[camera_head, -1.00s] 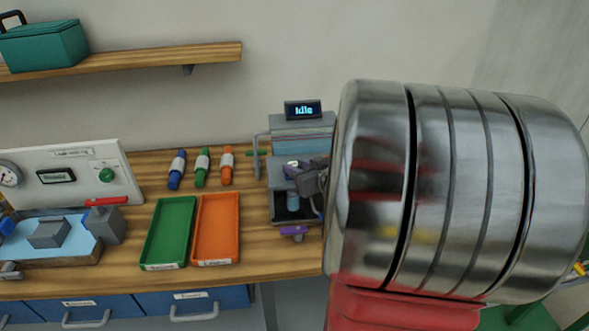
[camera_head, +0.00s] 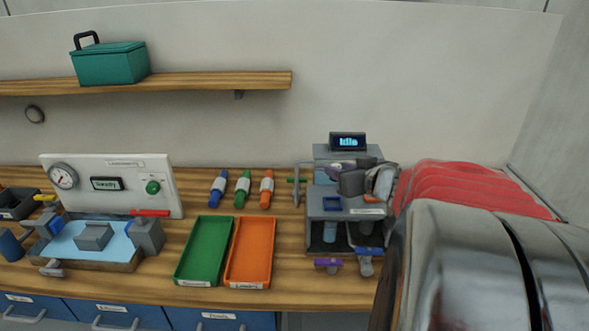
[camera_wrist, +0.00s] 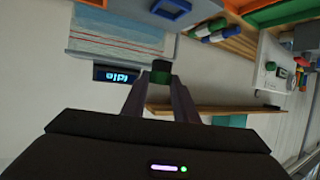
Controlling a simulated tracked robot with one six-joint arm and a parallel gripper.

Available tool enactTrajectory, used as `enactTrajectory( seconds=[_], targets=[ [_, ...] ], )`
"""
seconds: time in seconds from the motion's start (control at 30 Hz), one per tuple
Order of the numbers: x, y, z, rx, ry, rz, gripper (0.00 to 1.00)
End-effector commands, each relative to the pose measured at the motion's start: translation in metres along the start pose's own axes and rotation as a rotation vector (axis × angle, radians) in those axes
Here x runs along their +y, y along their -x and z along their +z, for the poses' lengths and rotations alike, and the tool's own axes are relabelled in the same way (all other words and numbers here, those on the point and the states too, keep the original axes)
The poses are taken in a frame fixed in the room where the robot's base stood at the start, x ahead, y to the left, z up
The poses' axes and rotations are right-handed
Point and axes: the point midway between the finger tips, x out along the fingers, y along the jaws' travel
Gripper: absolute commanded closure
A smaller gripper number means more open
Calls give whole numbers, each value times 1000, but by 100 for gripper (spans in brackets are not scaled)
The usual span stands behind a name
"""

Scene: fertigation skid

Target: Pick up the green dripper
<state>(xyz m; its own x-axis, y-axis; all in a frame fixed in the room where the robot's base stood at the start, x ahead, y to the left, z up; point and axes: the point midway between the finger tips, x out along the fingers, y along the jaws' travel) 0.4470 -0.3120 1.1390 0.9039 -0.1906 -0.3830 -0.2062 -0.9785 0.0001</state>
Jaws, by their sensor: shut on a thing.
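The green dripper (camera_wrist: 160,72) is a short green cylinder with a darker end, held between the fingertips of my gripper (camera_wrist: 160,84) in the wrist view. My gripper is shut on it, and the fingers reach up from the dark gripper body. In the head view, my gripper (camera_head: 350,182) is in front of the grey skid unit with the "Idle" display (camera_head: 347,141). The dripper cannot be made out there.
Blue, green and orange tubes (camera_head: 242,188) lie at the back of the bench. A green tray (camera_head: 187,278) and an orange tray (camera_head: 233,280) stand in front. A purple-topped part (camera_head: 328,263) is at the unit's front. A water basin (camera_head: 70,262) is at left. A shelf (camera_head: 200,82) hangs above.

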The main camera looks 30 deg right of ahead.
Motion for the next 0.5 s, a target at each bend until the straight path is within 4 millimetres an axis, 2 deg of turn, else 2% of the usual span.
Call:
enactTrajectory(
  seconds=[0.13, 0.5],
  targets=[
    [0, 4, -9, 1, 1, 1, 94],
    [0, 4, -10, 0, 0, 1, 94]
  ],
)
